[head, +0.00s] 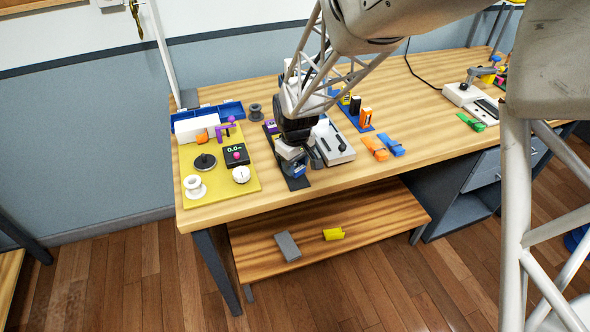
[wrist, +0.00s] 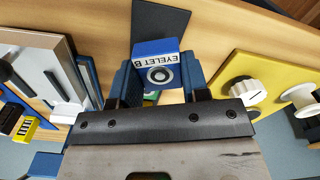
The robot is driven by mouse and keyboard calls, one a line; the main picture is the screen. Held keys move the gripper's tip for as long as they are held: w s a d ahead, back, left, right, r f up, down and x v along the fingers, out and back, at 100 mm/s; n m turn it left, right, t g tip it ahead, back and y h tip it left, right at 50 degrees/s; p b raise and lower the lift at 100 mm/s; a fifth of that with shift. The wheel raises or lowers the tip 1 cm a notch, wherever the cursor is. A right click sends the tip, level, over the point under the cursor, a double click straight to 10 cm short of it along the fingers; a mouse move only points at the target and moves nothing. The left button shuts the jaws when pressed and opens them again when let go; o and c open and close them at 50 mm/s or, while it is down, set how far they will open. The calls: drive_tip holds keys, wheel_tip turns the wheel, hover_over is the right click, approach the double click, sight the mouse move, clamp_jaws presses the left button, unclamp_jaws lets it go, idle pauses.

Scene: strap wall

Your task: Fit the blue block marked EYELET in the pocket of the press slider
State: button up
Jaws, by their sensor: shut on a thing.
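My gripper (head: 294,163) is low over the dark strip near the front middle of the bench. In the wrist view my gripper (wrist: 157,85) is shut on a blue block (wrist: 154,48). The block's white label reads EYELET B above a dark ring. In the head view the block (head: 299,171) is partly hidden by my gripper. A pale press-like unit (head: 335,148) with a dark knob stands just right of my gripper. It also shows at the left of the wrist view (wrist: 33,62). I cannot make out its slider pocket clearly.
The dark strip (head: 298,184) lies below my gripper. A yellow board (head: 218,192) with spools, a dial and a gauge is at left, before a blue tray (head: 233,108). Orange (head: 375,149) and blue (head: 392,146) clips lie right.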

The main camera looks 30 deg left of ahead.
drive_tip(key=s+d+r, duration=0.1)
drive_tip(key=s+d, duration=0.9)
drive_tip(key=s, duration=0.2)
drive_tip(key=shift+d, duration=0.2)
drive_tip(key=shift+r, duration=0.1)
drive_tip(key=shift+w, duration=0.1)
idle(0.4)
drive_tip(key=w+r+m, duration=0.2)
drive_tip(key=w, duration=0.7)
drive_tip(key=w+a+r+m, duration=0.1)
drive_tip(key=w+r+m, duration=0.1)
drive_tip(key=w, duration=0.8)
drive_tip(key=shift+w+a+r, duration=0.25)
drive_tip(key=shift+r, duration=0.55)
drive_tip(key=shift+w+a, duration=0.1)
drive_tip(key=w+a+f, duration=0.1)
drive_tip(key=w+a, duration=0.7)
drive_tip(key=w, duration=0.5)
drive_tip(key=shift+w+a+f, duration=0.15)
drive_tip(key=shift+w+f, duration=0.05)
drive_tip(key=shift+f, duration=0.1)
